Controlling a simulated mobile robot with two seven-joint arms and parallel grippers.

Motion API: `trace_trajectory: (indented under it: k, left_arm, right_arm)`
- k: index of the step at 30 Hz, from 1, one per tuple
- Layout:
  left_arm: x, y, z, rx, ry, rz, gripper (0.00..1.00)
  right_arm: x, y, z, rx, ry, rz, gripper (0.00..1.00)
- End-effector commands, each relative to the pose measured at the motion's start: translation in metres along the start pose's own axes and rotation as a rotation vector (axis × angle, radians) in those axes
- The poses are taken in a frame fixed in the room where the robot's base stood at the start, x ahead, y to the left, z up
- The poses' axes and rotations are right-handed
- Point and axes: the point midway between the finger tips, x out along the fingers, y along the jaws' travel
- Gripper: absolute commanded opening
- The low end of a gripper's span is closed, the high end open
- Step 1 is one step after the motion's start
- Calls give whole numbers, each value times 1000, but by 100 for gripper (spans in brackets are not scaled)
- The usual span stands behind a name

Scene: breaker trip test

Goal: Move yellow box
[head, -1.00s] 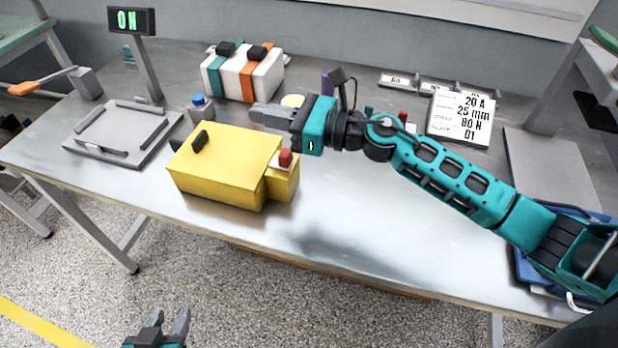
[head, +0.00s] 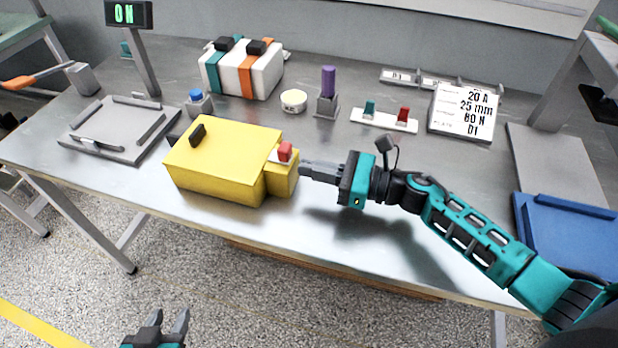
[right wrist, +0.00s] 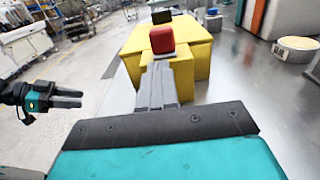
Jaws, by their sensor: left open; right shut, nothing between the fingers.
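The yellow box (head: 222,165) sits on the metal table, left of centre. It has a black knob (head: 198,134) on top and a lower step at its right end with a red switch (head: 285,151). My right gripper (head: 304,168) is shut and empty, its fingertips close to the box's right end. In the right wrist view its fingers (right wrist: 157,85) point at the stepped end of the yellow box (right wrist: 190,45), below the red switch (right wrist: 162,40); I cannot tell whether they touch. My left gripper (head: 168,322) is open and empty, low in front of the table; it also shows in the right wrist view (right wrist: 80,98).
A grey tray fixture (head: 112,133) lies left of the box, under an "ON" display (head: 128,14). Behind stand a blue-button post (head: 197,100), striped white block (head: 243,72), cream disc (head: 293,101) and purple-topped post (head: 328,92).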

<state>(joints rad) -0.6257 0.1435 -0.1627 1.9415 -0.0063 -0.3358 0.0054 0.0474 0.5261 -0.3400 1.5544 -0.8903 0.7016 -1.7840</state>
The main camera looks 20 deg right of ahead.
Motion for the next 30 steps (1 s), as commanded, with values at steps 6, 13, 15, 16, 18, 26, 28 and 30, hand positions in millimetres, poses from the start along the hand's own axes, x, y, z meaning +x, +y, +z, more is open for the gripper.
trace_trajectory:
  k: [6, 13, 15, 16, 18, 26, 28, 30]
  left_arm:
    - [2, 0, 6, -1, -5, 0, 43]
    - [0, 0, 4, -1, -7, 1, 43]
    - [0, 0, 4, -1, -7, 1, 43]
    - [0, 0, 4, -1, -7, 1, 43]
    - [0, 0, 4, -1, -6, 1, 43]
    - [11, 1, 16, -1, 0, 1, 43]
    - [17, 1, 26, -2, -2, 1, 43]
    - [23, 3, 36, -5, -12, 4, 43]
  right_arm:
    - [2, 0, -26, 0, -2, -1, 0]
    - [10, 0, -25, -2, 0, 0, 0]
    - [10, 0, -25, -1, 0, 0, 0]
    - [10, 0, -25, -1, 0, 0, 0]
    - [10, 0, -25, -1, 0, 0, 0]
    - [37, 0, -29, -3, -5, 3, 0]
    - [56, 0, -30, -6, -6, 3, 0]
    - [77, 0, -30, -5, -6, 4, 0]
